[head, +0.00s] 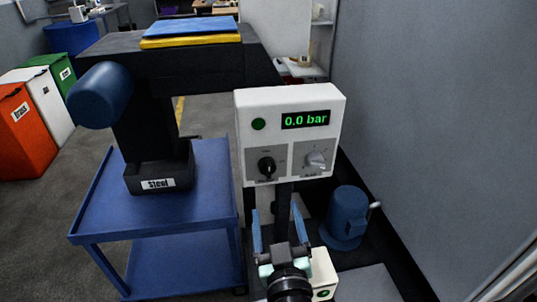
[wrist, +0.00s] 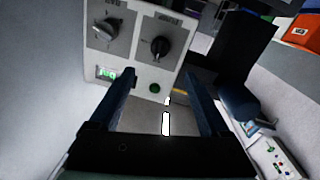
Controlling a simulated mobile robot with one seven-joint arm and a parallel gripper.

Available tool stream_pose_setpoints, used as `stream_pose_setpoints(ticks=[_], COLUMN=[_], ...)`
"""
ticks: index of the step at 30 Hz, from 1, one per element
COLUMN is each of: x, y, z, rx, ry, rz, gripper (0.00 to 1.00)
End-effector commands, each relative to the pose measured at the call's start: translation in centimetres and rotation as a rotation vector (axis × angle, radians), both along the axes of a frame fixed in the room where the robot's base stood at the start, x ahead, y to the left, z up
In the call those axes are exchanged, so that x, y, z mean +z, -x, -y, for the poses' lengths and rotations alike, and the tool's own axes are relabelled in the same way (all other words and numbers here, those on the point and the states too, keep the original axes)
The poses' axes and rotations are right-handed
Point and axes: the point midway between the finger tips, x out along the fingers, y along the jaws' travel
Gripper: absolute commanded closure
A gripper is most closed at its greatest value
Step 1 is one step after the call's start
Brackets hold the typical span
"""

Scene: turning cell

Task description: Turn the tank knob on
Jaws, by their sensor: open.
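A white control box (head: 290,110) shows "0.0 bar" on a green display (head: 305,119). Below it are two knobs on grey plates, a black knob (head: 267,166) on the left and a grey knob (head: 317,160) on the right. The plate labels are too small to read, so I cannot tell which is the tank knob. My gripper (head: 275,215) is open and empty, below and in front of the box. In the wrist view, where the box appears upside down, my gripper (wrist: 158,76) points at it, with the black knob (wrist: 160,46) beyond the gap between the fingers.
A round green button (head: 258,124) sits left of the display. A blue cart (head: 105,215) with a bin marked "steel" (head: 160,178) stands at the left. A blue cylindrical motor or tank (head: 347,215) stands right of my gripper. A grey wall (head: 430,120) closes the right side.

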Motion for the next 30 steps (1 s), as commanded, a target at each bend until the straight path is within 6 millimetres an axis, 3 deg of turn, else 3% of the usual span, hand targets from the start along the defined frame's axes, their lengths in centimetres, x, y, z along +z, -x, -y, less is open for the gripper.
stream_pose_setpoints(ticks=[7,21,30], x=[0.0,0.0,-0.1], y=[-1.9,-9.8,-12.4], z=[-0.4,-2.0,-2.5], rx=[0.000,0.002,0.001], ry=[0.000,-0.001,-0.001], rz=[-0.003,-0.003,-0.002], gripper=[0.20,0.20,0.20])
